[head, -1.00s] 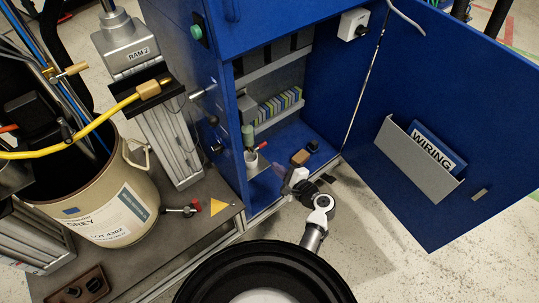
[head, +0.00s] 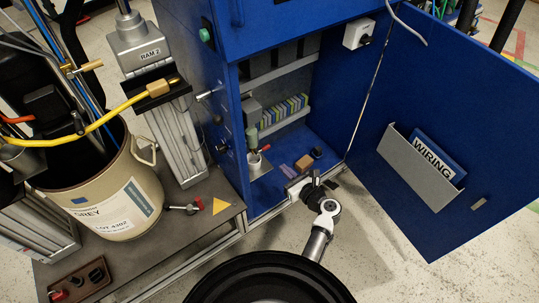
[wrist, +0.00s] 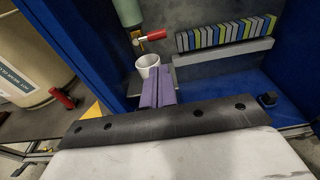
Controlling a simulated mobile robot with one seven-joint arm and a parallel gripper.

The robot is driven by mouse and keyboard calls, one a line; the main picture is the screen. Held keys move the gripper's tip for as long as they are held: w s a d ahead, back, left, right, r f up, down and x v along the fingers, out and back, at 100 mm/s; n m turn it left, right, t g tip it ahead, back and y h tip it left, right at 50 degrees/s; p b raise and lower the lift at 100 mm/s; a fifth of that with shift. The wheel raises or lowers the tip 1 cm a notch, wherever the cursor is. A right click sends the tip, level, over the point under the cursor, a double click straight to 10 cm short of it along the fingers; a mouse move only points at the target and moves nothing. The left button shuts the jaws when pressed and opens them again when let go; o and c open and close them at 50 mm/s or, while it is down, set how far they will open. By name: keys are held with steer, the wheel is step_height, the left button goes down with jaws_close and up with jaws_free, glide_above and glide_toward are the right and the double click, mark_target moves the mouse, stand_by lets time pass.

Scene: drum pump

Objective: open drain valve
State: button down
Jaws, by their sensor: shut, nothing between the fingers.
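The drain valve's red handle (head: 264,149) sits on a small brass-coloured fitting under a green bowl (head: 251,136) inside the open blue cabinet. In the wrist view the red handle (wrist: 154,35) lies nearly level, pointing right from the fitting below the green bowl (wrist: 130,12). A white cup (wrist: 147,66) stands beneath it. My gripper (head: 287,171) is at the cabinet's lower front opening, to the right of and below the valve. Its purple fingers (wrist: 155,86) are shut with nothing between them. In the wrist view they appear below the cup and handle, apart from the handle.
The open cabinet door (head: 450,120) spreads to the right with a WIRING pocket. A brown block (head: 303,162) and a small black object (head: 316,152) lie on the cabinet floor. Coloured terminals (wrist: 225,35) line the back. Another red-tipped handle (head: 190,208) lies on the bench by the drum.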

mark_target(263, 149)
steer(key=x, duration=1)
steer(key=shift+w+b, duration=0.15)
steer(key=shift+b, duration=0.4)
